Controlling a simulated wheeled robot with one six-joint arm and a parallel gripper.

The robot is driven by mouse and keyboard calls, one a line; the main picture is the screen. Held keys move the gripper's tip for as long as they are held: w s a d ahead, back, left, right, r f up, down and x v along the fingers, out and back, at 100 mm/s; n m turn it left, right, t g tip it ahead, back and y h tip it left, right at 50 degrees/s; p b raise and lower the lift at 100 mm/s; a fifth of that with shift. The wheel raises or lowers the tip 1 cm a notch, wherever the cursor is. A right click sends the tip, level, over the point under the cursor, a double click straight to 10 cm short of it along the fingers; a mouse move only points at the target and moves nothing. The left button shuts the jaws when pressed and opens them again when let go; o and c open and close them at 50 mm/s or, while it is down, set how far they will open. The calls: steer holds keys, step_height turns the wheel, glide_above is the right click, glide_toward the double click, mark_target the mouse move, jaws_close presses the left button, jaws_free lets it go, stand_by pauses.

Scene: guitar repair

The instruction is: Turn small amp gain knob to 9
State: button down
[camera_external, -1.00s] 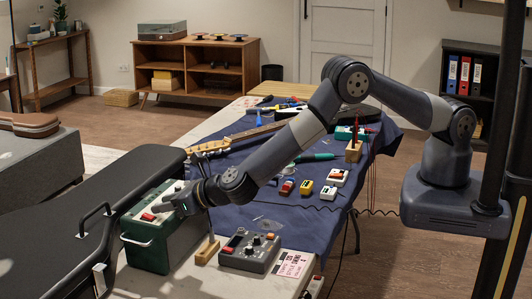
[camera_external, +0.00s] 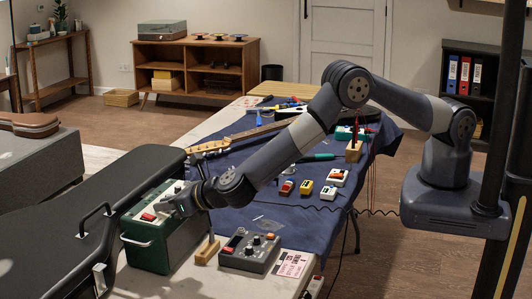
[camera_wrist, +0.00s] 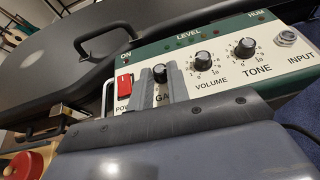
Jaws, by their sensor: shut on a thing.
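The small amp (camera_external: 150,248) is a dark green box with a pale control panel, standing upright on the table beside the black case. In the wrist view its panel (camera_wrist: 225,85) shows a red power switch (camera_wrist: 124,81), then the gain, volume (camera_wrist: 203,60) and tone (camera_wrist: 243,48) knobs. My gripper (camera_wrist: 160,78) has its two grey fingers on either side of the black gain knob (camera_wrist: 160,70) and is shut on it. The fingers cover most of the gain scale and part of its label, so I cannot read its setting. In the outside view my gripper (camera_external: 180,204) is over the panel.
A wooden block (camera_external: 206,252) and a grey pedal (camera_external: 249,252) stand just right of the amp. The black case (camera_external: 60,220) lies to its left, with a raised handle (camera_external: 94,218). Several small pedals (camera_external: 306,188) lie on the blue cloth (camera_external: 240,210).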

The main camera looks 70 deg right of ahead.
steer(key=shift+w+a+m+h+b, duration=0.1)
steer(key=shift+a+m+h+b, duration=0.15)
steer(key=shift+m+h+b, duration=0.75)
steer(key=shift+m+h, duration=0.2)
steer(key=shift+h, duration=0.2)
steer(key=shift+r, duration=0.1)
steer(key=c, duration=1.3)
jaws_free()
steer(key=shift+c, duration=0.2)
steer(key=b+v, duration=0.2)
steer(key=v, duration=0.9)
